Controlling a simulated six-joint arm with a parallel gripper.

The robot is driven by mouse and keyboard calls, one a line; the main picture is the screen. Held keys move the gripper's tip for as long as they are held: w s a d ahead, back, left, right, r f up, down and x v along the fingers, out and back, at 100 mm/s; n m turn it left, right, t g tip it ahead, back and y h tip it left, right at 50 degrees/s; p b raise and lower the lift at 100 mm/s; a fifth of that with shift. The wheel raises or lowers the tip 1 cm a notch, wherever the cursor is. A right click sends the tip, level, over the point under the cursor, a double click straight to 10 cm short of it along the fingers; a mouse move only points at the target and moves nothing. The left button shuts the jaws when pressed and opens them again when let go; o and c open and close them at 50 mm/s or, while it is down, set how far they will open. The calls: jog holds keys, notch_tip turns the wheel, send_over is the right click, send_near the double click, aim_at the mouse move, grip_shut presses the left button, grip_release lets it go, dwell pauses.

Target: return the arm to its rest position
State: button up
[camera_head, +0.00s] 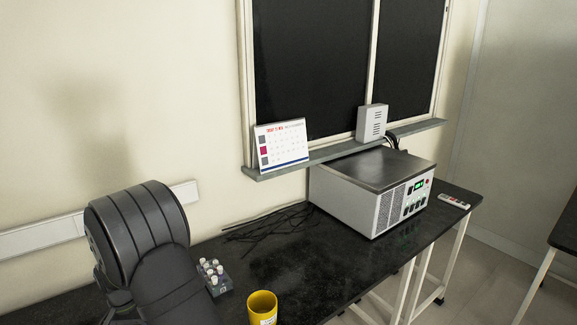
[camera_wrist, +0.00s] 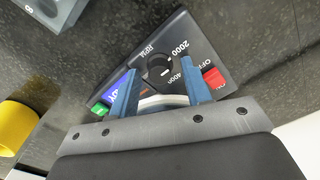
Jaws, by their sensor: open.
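My gripper (camera_wrist: 160,84) shows in the wrist view with its two blue fingers apart. It is open. Between and beyond the fingers is a dark control panel (camera_wrist: 172,45) with a black knob, a red button, a green button and RPM markings. A pale curved rim (camera_wrist: 163,102) shows between the fingers, and I cannot tell whether they touch it. The gripper's fingers do not show in the head view.
On the black bench (camera_head: 300,262) stand a yellow cup (camera_head: 262,308), a rack of small vials (camera_head: 215,278) and a white box instrument (camera_head: 375,198). Thin dark rods (camera_head: 268,222) lie behind. The bench's middle is clear. A shelf (camera_head: 340,150) holds a calendar (camera_head: 281,145).

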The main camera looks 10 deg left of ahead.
jog(key=shift+m, duration=1.2)
jog(key=shift+o, duration=0.5)
jog(key=o, duration=1.1)
jog(key=shift+o, duration=0.2)
jog(key=shift+w+r, duration=0.15)
jog(key=shift+r, duration=0.05)
jog(key=w+d+r+n, duration=0.4)
jog(key=d+r, duration=0.1)
jog(key=r, duration=0.3)
jog(key=w+d+r+n, duration=0.4)
jog(key=r, duration=0.5)
notch_tip(320, 180, down, 10)
jog(key=shift+s, duration=0.15)
jog(key=shift+r, duration=0.1)
